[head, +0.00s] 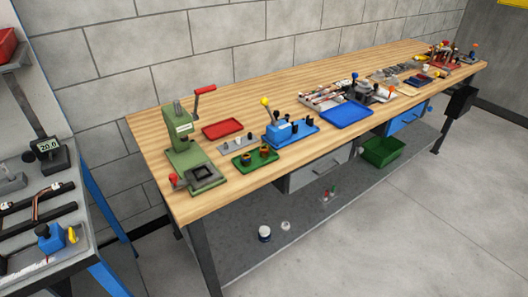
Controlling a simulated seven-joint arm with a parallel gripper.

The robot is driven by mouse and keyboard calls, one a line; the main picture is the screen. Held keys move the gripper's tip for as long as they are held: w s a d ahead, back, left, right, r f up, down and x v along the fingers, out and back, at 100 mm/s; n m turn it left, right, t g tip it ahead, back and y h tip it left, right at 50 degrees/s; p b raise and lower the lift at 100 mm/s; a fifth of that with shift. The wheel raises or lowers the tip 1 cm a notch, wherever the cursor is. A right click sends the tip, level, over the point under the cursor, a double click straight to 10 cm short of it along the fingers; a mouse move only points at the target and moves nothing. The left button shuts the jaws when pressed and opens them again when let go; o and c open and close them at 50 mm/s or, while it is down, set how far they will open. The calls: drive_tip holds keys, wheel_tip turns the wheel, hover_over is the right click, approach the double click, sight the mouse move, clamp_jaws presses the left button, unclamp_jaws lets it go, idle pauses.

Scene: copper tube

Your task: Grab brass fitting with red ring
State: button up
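A green tray (238,163) lies near the front edge of the wooden workbench, toward its left end. Two small round upright pieces stand in it, a left one (246,158) and a right one (265,151). They look dark with brass or orange tones. They are too small for me to tell whether either is a brass fitting with a red ring. My gripper is not in view.
The workbench (160,145) also bears a green press (181,140), a red tray (222,129), a blue fixture (289,134) and a blue tray (346,116). A side table (62,255) stands at left. The floor (430,200) in front is clear.

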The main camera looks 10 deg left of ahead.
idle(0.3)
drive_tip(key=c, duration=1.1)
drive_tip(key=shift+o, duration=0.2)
